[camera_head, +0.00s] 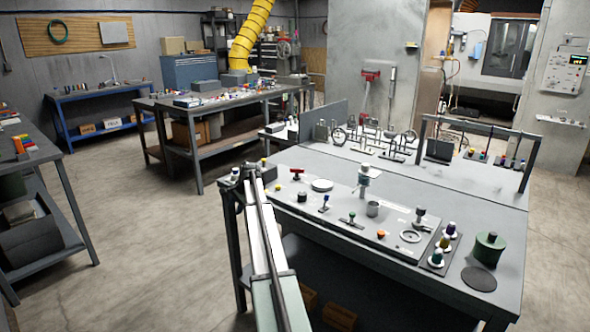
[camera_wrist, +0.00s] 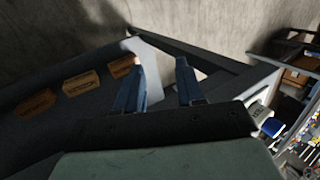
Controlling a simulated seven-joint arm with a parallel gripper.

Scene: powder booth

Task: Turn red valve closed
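The red valve (camera_head: 297,173) is a small red handle on a dark stem, at the back left of the panel on the grey workbench (camera_head: 470,200) in the head view. Nothing touches it there. It cannot be made out in the wrist view. Concrete floor and a dark bench frame lie beyond the fingers. In the head view a long pale arm-like form runs up along the bench's left side, but I cannot make out the fingers there.
A green cylinder (camera_head: 489,252) is at the right. Cardboard boxes (camera_wrist: 82,82) sit on a low shelf. Floor is open at left.

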